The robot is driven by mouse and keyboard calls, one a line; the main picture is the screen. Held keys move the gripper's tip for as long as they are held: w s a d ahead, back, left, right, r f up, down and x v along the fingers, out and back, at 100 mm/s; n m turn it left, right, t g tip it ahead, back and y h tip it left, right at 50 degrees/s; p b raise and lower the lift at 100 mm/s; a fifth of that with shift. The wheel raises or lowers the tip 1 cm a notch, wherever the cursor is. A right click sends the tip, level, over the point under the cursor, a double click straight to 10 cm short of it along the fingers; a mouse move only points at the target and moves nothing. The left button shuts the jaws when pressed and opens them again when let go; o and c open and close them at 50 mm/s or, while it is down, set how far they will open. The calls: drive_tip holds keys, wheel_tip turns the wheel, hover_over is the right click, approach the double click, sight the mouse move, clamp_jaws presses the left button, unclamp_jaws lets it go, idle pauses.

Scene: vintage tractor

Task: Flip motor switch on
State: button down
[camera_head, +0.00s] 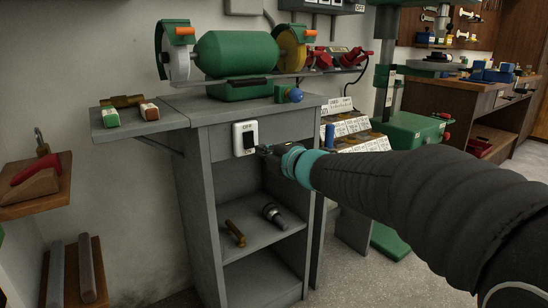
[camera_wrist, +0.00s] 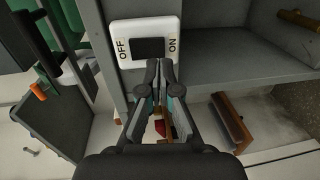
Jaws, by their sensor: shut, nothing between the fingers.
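The motor switch (camera_head: 245,138) is a white plate with a black rocker on the front of the grey cabinet, with OFF marked at its top. In the wrist view the switch (camera_wrist: 148,45) lies sideways, OFF at left and ON at right. Which way the rocker is tipped I cannot tell. My gripper (camera_head: 261,150) is at the lower right of the switch, close to its ON end. In the wrist view my gripper (camera_wrist: 158,66) is shut and empty, its tips at the plate's edge near ON. Whether they touch the plate is unclear.
A green bench grinder (camera_head: 236,58) stands on the grey cabinet (camera_head: 196,170). A side shelf (camera_head: 133,128) holds small blocks. The cabinet's open shelf (camera_head: 255,244) holds two loose parts. A green drill press (camera_head: 408,130) stands to the right, behind my arm.

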sight(251, 146)
drive_tip(key=shift+x, duration=2)
drive_tip(key=shift+f+b, duration=0.15)
drive_tip(key=shift+b, duration=0.35)
drive_tip(key=shift+w+a+b, duration=0.15)
drive_tip(key=shift+w+b, duration=0.05)
drive_tip(key=shift+b, duration=0.55)
drive_tip(key=f+v, duration=0.3)
drive_tip(key=v, duration=1)
drive_tip(key=shift+s+d, duration=0.3)
drive_tip(key=shift+s, duration=0.15)
drive_tip(key=shift+f, duration=0.1)
